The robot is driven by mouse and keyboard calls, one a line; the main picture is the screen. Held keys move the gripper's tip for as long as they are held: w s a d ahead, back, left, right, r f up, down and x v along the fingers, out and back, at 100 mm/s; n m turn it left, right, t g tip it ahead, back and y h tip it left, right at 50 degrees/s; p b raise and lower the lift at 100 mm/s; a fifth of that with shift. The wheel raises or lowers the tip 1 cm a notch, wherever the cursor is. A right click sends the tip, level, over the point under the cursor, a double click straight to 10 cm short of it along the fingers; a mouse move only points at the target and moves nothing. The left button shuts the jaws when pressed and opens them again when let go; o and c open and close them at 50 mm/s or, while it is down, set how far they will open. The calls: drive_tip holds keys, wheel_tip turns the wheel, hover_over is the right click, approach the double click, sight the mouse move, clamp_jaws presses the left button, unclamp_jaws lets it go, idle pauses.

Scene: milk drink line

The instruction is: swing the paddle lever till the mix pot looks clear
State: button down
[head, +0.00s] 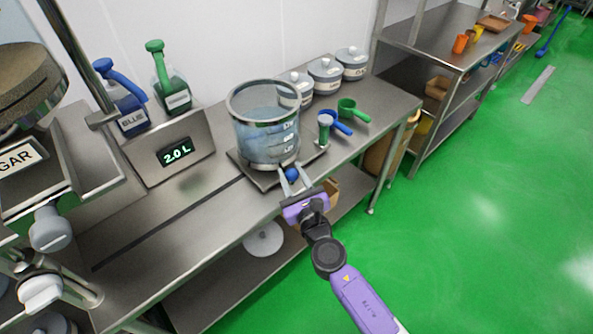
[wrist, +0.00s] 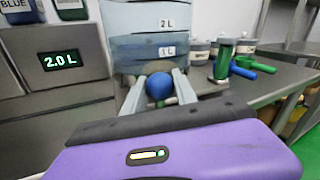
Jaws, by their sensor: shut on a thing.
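The mix pot (head: 262,135) is a see-through cylinder with a metal rim and level marks, standing on a flat plate on the steel bench. It holds pale blue-grey liquid; whether it is fully clear I cannot tell. It fills the upper middle of the wrist view (wrist: 140,50). A blue ball knob (wrist: 159,86), seemingly the paddle lever's end, sits at the pot's front base. My gripper (head: 291,181) is shut on this knob, one finger on each side. The lever's shaft and the paddle are not clearly visible.
A display (head: 176,152) left of the pot reads 2.0 L. Blue and green handled containers (head: 130,115) stand behind it. A green upright item (head: 324,130), a blue scoop (head: 338,124) and a green scoop (head: 352,111) lie right of the pot.

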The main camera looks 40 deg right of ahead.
drive_tip(key=a, duration=0.1)
drive_tip(key=w+a, duration=0.1)
drive_tip(key=a, duration=0.1)
drive_tip(key=shift+a, duration=0.1)
drive_tip(key=shift+w+a+p, duration=0.2)
drive_tip(key=shift+w+a, duration=0.15)
drive_tip(key=shift+a, duration=0.25)
drive_tip(key=shift+w+a+p, duration=0.15)
drive_tip(key=shift+w+a, duration=0.15)
drive_tip(key=shift+a, duration=0.25)
drive_tip(key=c, duration=1)
unclamp_jaws()
drive_tip(key=shift+s, duration=0.1)
drive_tip(key=b+v, duration=0.1)
drive_tip(key=v, duration=0.6)
drive_tip(key=shift+s, duration=0.3)
drive_tip(key=shift+a, duration=0.1)
